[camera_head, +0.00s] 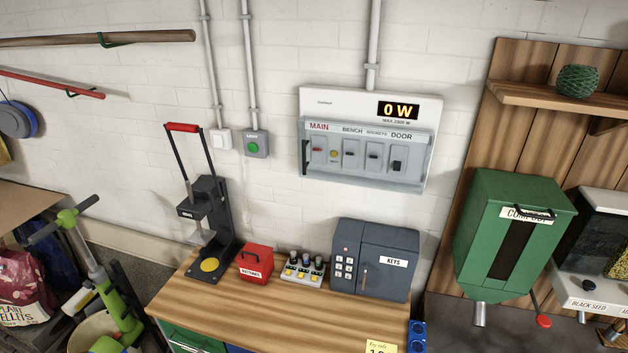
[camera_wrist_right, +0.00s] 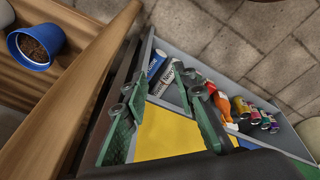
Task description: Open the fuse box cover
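The fuse box (camera_head: 436,110) is a white panel on the wall with a lit "0 W" display. Its cover (camera_head: 367,172) looks see-through grey and lies over a row of several switches, with labels such as MAIN, BENCH and DOOR. It appears closed. A dark vertical handle (camera_head: 304,158) shows at the cover's left side. No gripper is near the fuse box in the head view. My right gripper (camera_wrist_right: 157,92) shows in the right wrist view with its green fingers apart and nothing between them. My left gripper is in neither view.
A wooden workbench (camera_head: 290,315) stands below, with a black press (camera_head: 215,230), a red box (camera_head: 256,262) and a grey key safe (camera_head: 375,260). A green dispenser (camera_head: 480,225) hangs at right. The wrist view shows a grey tray (camera_wrist_right: 240,84) of bottles and cans and a blue pot (camera_wrist_right: 36,63).

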